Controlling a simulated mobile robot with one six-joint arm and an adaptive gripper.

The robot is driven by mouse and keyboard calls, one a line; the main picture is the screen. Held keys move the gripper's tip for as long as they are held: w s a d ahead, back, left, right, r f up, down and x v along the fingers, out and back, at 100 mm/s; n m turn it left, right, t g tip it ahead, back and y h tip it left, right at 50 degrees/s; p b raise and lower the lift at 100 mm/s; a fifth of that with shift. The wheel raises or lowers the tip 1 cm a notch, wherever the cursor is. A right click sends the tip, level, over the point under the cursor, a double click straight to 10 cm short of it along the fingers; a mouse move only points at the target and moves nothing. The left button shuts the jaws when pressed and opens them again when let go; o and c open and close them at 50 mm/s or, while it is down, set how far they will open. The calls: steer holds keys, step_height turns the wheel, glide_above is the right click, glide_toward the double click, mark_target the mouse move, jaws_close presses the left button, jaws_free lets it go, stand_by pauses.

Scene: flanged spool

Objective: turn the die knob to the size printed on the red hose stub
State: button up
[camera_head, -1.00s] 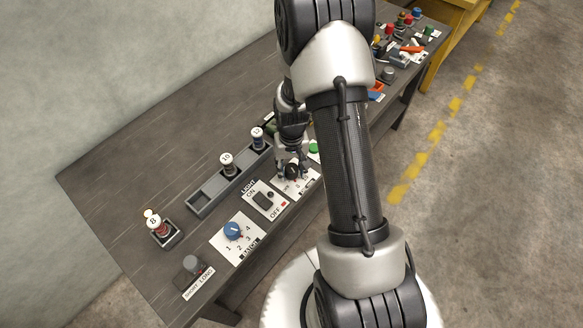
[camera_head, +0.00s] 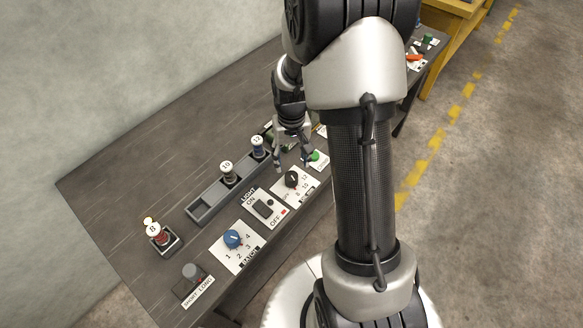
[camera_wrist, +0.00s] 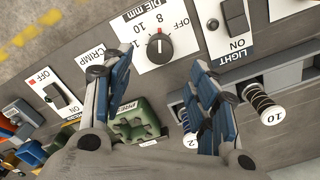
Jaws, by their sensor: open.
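The die knob (camera_head: 292,180) is a black round knob on a white plate along the bench's front edge. In the wrist view the knob (camera_wrist: 158,46) shows a white pointer line that appears to point to the 8; 10 and 12 are printed beside it. The red hose stub (camera_head: 157,236) stands upright in a small dark holder at the left, its pale top printed 8. My gripper (camera_head: 292,162) is open and empty, above the bench and apart from the knob. Its fingers (camera_wrist: 152,66) frame the space below the knob in the wrist view.
A blue numbered knob (camera_head: 232,239), a light switch (camera_head: 263,207) and a short/long control (camera_head: 190,272) line the front edge. A grey rack (camera_head: 203,211) holds stubs marked 10 and 12. The bench's back left is clear.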

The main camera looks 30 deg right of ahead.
steer(key=shift+r, duration=1.3)
steer(key=s+a+r+n+t, duration=0.1)
steer(key=s+a+r, duration=0.2)
steer(key=r, duration=0.4)
steer(key=s+a+r+n+t, duration=0.1)
steer(key=s+a+r, duration=0.25)
steer(key=r, duration=0.35)
steer(key=s+a+r+t, duration=0.1)
steer(key=s+a+r, duration=0.2)
steer(key=s, duration=0.3)
steer(key=s+a+r+n+t, duration=0.1)
steer(key=s+a+r, duration=0.2)
steer(key=s, duration=0.4)
steer(key=shift+r+n+t, duration=0.3)
steer(key=shift+r, duration=0.25)
